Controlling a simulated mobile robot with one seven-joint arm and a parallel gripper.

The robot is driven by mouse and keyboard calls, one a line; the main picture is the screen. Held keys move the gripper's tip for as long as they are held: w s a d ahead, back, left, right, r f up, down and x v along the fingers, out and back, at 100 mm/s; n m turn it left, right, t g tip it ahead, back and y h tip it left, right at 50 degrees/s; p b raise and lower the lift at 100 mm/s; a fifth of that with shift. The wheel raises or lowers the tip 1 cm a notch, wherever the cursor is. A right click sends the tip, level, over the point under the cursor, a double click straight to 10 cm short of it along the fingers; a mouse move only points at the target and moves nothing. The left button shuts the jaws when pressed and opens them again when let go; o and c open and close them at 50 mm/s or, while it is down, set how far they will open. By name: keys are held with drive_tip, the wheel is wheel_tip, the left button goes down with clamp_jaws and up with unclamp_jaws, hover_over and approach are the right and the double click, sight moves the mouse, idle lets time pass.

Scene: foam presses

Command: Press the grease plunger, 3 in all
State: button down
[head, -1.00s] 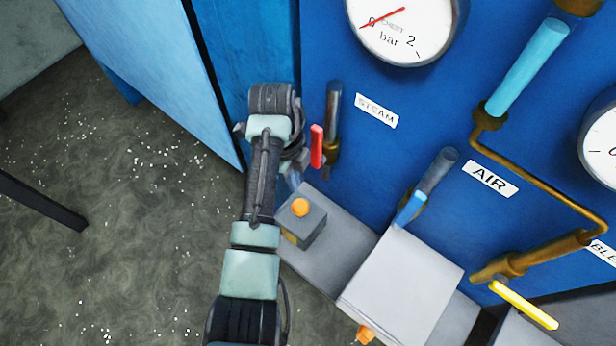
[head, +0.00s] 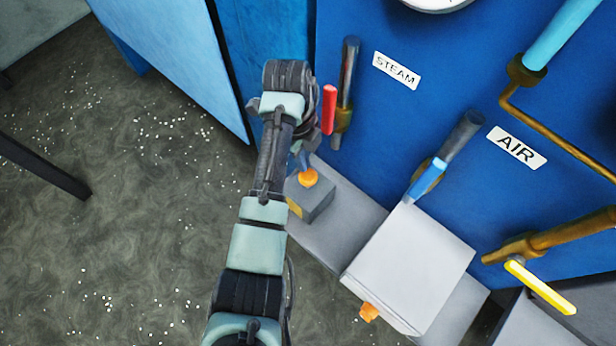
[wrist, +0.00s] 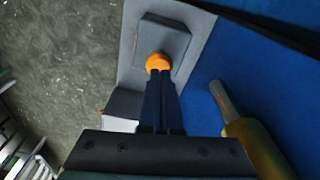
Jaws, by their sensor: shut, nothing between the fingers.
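The orange round knob (head: 308,177) of the grease plunger tops a small grey box (head: 317,199) on the grey ledge in the head view. In the wrist view the knob (wrist: 158,62) shows just beyond my fingertips, with its grey box (wrist: 165,38) around it. My gripper (head: 301,160) is shut and empty, its two dark fingers (wrist: 160,78) side by side and pointing at the knob. The fingertips overlap the knob's near edge in the wrist view. I cannot tell whether they touch it.
A red-handled STEAM valve (head: 329,108) stands on the blue panel close to the right of my wrist. A larger pale box (head: 412,262) with an orange knob on its side (head: 369,312) sits further right, below the blue AIR lever (head: 427,179). Speckled floor lies open at left.

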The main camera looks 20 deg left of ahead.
sight(304, 176)
drive_tip(key=shift+d+f+b, duration=0.15)
drive_tip(key=shift+f+b, duration=0.45)
drive_tip(key=shift+f, duration=0.6)
wheel_tip(304, 176, down, 5)
drive_tip(key=b, duration=0.3)
drive_tip(key=shift+s, duration=0.15)
drive_tip(key=shift+r, duration=0.25)
drive_tip(key=shift+w+a+r, duration=0.2)
drive_tip(key=shift+a+r, duration=0.05)
drive_tip(key=shift+a, duration=0.55)
drive_tip(key=shift+w+a+r, duration=0.15)
drive_tip(key=shift+a+r, duration=0.05)
drive_tip(key=shift+a, duration=0.55)
wheel_tip(304, 176, up, 13)
drive_tip(key=a+p, duration=0.1)
drive_tip(key=p, duration=0.3)
drive_tip(key=shift+a, duration=0.15)
